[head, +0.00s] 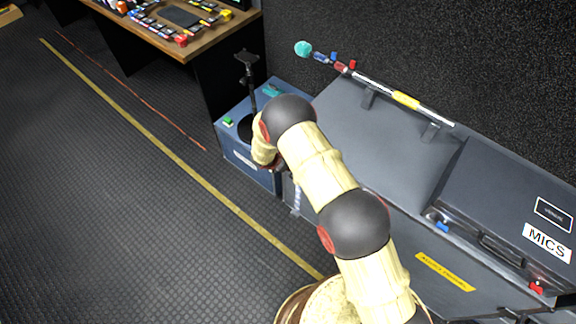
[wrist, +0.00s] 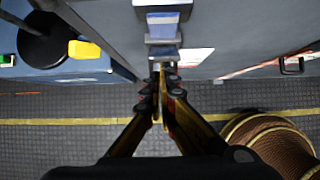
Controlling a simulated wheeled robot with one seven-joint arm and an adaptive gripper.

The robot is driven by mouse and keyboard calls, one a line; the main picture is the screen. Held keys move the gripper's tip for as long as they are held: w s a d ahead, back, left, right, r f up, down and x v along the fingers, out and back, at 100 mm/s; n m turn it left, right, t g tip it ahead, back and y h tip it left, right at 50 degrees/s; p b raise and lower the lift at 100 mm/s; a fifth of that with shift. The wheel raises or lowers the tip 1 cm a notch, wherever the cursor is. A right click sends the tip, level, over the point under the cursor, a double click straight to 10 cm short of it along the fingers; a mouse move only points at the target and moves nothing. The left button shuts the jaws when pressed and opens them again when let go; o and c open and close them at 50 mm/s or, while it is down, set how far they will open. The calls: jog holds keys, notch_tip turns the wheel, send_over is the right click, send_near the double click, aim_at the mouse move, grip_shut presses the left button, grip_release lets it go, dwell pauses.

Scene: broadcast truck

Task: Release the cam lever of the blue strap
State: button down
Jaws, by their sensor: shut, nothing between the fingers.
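The blue strap's cam buckle (wrist: 163,28) is at the top middle of the wrist view, on the front of a large grey case (wrist: 215,20). Blue parts and pale metal parts show there; which part is the lever, and its exact angle, I cannot tell. My gripper (wrist: 160,70) is shut and empty, with its fingertips just below the buckle in the picture. Whether they touch it I cannot tell. In the head view my arm hides the gripper and most of the strap.
A blue-grey box (head: 240,157) with a black stand (head: 247,85) is left of the grey case. The case marked MICS (head: 500,205) has a blue latch (head: 441,226) and a red latch (head: 537,287). A desk (head: 190,45) stands behind. The floor (head: 110,220) at left is clear.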

jog(key=shift+r, duration=0.55)
jog(key=v, duration=0.9)
jog(key=shift+s+a, duration=0.3)
dwell(0.4)
